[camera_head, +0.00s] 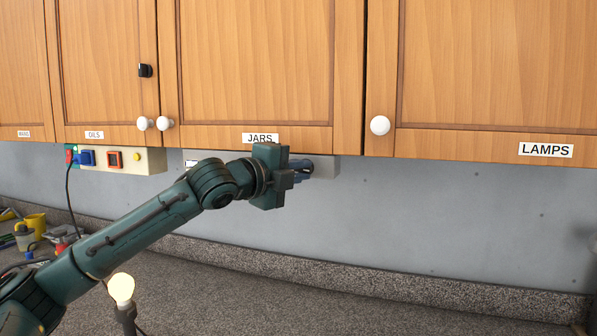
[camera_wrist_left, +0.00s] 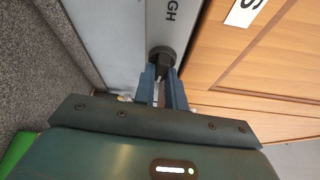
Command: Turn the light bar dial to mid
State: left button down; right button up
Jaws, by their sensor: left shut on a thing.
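The light bar (camera_head: 326,167) is a grey strip under the cabinet labelled JARS, and it also shows in the left wrist view (camera_wrist_left: 185,14) with the letters "GH" on it. The dial (camera_wrist_left: 160,56) is a dark round knob on its front. My left gripper (camera_head: 301,168) reaches up to the bar in the head view. In the left wrist view its blue fingers (camera_wrist_left: 162,88) are shut on the dial. The dial's pointer and its other marks are hidden or out of view, so its setting cannot be told. My right gripper is in neither view.
Wooden cabinets (camera_head: 265,65) with white knobs hang just above the bar. A cream socket box (camera_head: 147,160) is to its left. The counter's right is mostly clear.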

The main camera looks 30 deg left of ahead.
pick_arm(q)
jog(key=shift+m, duration=0.3)
dwell(0.4)
jog(key=c, duration=1.4)
grip_release()
jog(key=shift+c, duration=0.2)
jog(key=shift+s+a, duration=0.1)
jog(key=shift+s, duration=0.4)
jog(key=s+a+b, duration=0.1)
jog(key=s+b, duration=0.3)
jog(key=s, duration=0.8)
jog(key=shift+a+r, duration=0.35)
jog(key=shift+r, duration=0.05)
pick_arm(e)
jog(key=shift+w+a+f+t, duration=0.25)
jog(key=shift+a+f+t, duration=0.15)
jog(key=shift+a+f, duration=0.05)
